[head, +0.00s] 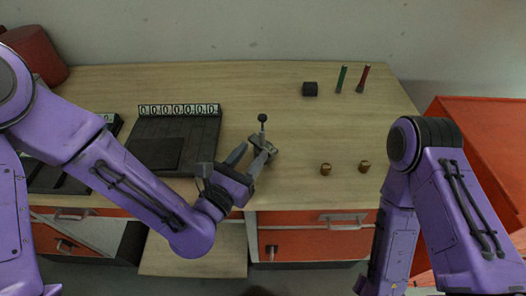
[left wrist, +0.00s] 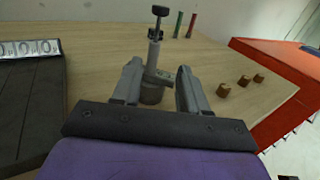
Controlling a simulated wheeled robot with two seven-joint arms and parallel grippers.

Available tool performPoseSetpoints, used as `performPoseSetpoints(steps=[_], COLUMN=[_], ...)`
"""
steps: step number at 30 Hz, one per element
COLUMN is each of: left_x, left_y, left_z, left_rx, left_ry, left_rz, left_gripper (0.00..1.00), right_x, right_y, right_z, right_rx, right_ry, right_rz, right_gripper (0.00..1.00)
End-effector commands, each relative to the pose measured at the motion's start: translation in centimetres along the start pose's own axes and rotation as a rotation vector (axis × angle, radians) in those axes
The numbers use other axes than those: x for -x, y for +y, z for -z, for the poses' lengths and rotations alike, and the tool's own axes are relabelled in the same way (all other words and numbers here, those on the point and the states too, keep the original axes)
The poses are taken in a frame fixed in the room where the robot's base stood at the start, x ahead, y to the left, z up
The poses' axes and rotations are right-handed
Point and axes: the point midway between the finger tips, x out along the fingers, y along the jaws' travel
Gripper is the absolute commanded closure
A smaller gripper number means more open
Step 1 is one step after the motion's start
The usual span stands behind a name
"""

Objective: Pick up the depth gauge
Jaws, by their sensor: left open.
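A grey upright device with a thin stem and a black knob, which I take for the depth gauge (head: 262,132), stands near the middle of the table. It also shows in the left wrist view (left wrist: 154,52), with a round grey base. My left gripper (head: 248,158) is open, pointing at it from the front. In the left wrist view its fingers (left wrist: 158,74) appear on either side of the gauge's lower part; I cannot tell whether they touch it. The fingers hide part of the base in the head view. My right arm shows, but its gripper is out of view.
A dark tray (head: 198,133) with a row of number tiles (head: 178,110) lies left of the gauge. Small brass pieces (head: 326,169) stand to its right. A black block (head: 310,89), a green stick (head: 341,79) and a red stick (head: 363,79) are farther back. The table's right middle is mostly clear.

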Motion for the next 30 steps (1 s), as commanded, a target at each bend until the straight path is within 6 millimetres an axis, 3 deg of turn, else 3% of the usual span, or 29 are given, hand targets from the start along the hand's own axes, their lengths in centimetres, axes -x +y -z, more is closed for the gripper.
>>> performPoseSetpoints(steps=[12,20,21,25,30], left_x=[-6.3,-7.0,-7.0,-7.0,-7.0], left_y=[0.5,0.5,0.5,0.5,0.5], left_z=[-0.6,-0.3,-0.3,-0.3,-0.3], left_rx=[-0.003,0.000,0.000,-0.001,-0.001], left_ry=[0.002,0.002,0.002,0.002,0.001], left_rz=[0.006,0.004,0.004,0.004,0.004], left_gripper=[0.57,0.57,0.60,1.00,1.00], right_x=[3.0,2.9,2.9,2.9,2.9], right_y=[0.2,0.2,0.2,0.2,0.2], right_z=[1.3,1.3,1.3,1.3,1.3], right_rx=[-0.001,-0.001,-0.001,-0.001,-0.001], right_ry=[0.002,0.002,0.002,0.002,0.002], right_rz=[0.001,0.001,0.001,0.001,0.001], right_gripper=[1.00,1.00,1.00,1.00,1.00])
